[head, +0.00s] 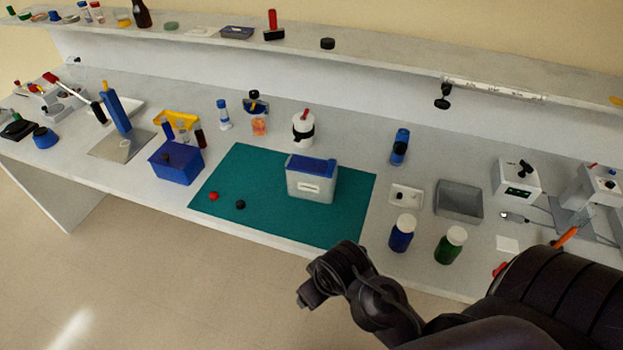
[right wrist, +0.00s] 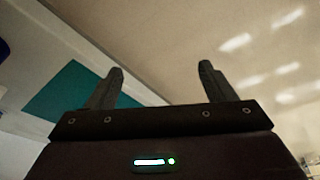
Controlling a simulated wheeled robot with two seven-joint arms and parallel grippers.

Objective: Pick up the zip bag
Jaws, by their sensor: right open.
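A small orange, partly see-through packet (head: 259,126) stands on the bench behind the teal mat; it may be the zip bag, but it is too small to be sure. My right arm comes in from the lower right in the head view, and its dark end (head: 312,292) hangs in front of the bench's front edge, well apart from the packet. In the right wrist view my right gripper (right wrist: 158,75) is open, with nothing between its fingers. That view does not show the packet. My left gripper is not in view.
Blue (head: 402,234) and green (head: 450,246) bottles stand at the right front. A raised shelf (head: 370,55) runs along the back.

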